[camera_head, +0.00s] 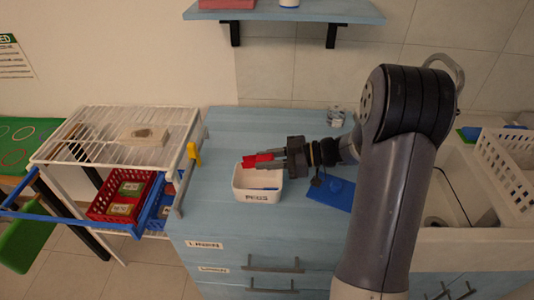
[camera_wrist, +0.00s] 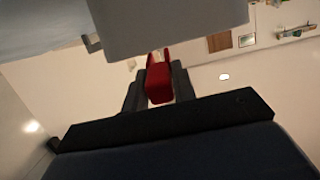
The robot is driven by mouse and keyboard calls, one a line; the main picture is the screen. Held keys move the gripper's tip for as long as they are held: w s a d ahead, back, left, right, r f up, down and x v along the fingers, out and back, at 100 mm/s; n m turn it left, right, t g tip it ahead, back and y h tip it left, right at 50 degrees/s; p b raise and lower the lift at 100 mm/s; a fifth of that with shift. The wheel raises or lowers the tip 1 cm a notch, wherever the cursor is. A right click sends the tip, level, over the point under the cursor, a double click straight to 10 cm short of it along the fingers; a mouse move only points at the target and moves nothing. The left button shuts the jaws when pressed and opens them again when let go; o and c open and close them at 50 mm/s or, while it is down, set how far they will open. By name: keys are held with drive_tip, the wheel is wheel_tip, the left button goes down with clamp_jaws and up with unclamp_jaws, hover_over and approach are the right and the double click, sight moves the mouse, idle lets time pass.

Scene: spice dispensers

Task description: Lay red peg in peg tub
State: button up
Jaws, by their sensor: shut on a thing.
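The peg tub (camera_head: 243,194) is a small white open box with a "PEGS" label, standing on the light blue counter. Something blue shows inside it. My gripper (camera_head: 272,160) is above the tub, at its upper right in the head view, pointing left. It is shut on the red peg (camera_head: 251,161), which sticks out to the left over the tub's back part. In the wrist view the red peg (camera_wrist: 158,84) sits between the two dark fingers (camera_wrist: 158,88). The exact height of the peg above the rim is hard to tell.
A blue flat item (camera_head: 340,194) lies on the counter under my arm. A white wire rack (camera_head: 95,135) with a red basket (camera_head: 110,205) stands at the left. A wall shelf (camera_head: 320,10) hangs above. The sink (camera_head: 450,190) is at the right. Counter left of the tub is clear.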

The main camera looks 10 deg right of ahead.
drive_tip(key=shift+f, duration=0.1)
drive_tip(key=o, duration=0.8)
drive_tip(key=shift+o, duration=0.2)
wheel_tip(320, 180, up, 10)
drive_tip(key=shift+b, duration=0.75)
wheel_tip(320, 180, down, 10)
drive_tip(key=shift+p, duration=0.85)
drive_tip(key=shift+r+b, duration=0.3)
drive_tip(key=shift+r, duration=1.75)
drive_tip(key=shift+f, duration=0.1)
